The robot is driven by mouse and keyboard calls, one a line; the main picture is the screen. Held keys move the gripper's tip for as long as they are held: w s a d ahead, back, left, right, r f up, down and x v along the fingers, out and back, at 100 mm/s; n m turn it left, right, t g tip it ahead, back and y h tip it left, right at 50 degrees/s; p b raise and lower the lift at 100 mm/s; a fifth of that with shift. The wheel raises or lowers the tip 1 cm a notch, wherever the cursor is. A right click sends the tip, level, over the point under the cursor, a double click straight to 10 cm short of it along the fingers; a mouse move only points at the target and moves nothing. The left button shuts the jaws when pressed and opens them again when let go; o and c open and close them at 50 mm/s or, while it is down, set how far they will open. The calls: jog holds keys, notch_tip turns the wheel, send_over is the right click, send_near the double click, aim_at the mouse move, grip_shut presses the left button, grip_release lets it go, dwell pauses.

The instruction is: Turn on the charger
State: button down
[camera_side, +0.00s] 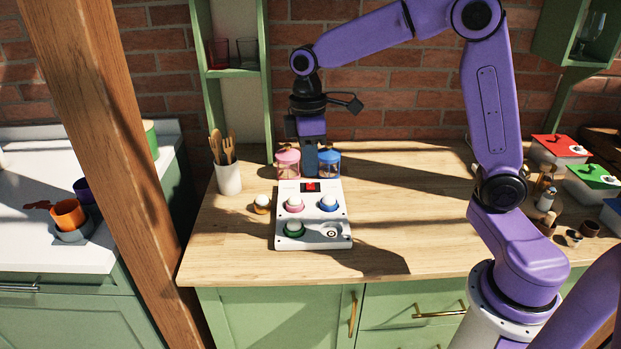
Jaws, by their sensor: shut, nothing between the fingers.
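The charger (290,243) is a white box lying on the wooden table, a little left of the middle. A red switch (311,187) in a black surround sits at its far edge. Its top carries round knobs: a pink one (295,204), a blue one (329,204) and a green one (294,229), and an empty round socket (331,233) at the near right. My gripper (311,171) points down, shut and empty, just behind and above the red switch. I cannot tell whether it touches the box. Which way the switch is set is too small to tell.
A pink-lidded jar (288,163) and a blue-lidded jar (329,164) stand close on either side of my gripper. A small gold-and-white knob (262,204) lies left of the charger. A utensil cup (228,177) stands further left. The table right of the charger is clear.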

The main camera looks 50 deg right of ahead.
jog(key=w+d+f, duration=0.2)
jog(key=w+d, duration=0.6)
jog(key=w, duration=0.2)
jog(key=m, duration=0.1)
send_over(311, 187)
jog(key=w+d, duration=0.1)
jog(key=shift+w+d+f+y, duration=0.15)
jog(key=shift+f+y, duration=0.25)
jog(key=shift+f, duration=0.6)
jog(key=f, duration=0.4)
jog(key=a+f, duration=0.1)
jog(key=f, duration=0.4)
jog(key=s+f, duration=0.1)
jog(key=f, duration=0.4)
jog(key=shift+s+a, duration=0.1)
jog(key=shift+a, duration=0.1)
jog(key=shift+s+a+f, duration=0.1)
jog(key=shift+f, duration=0.1)
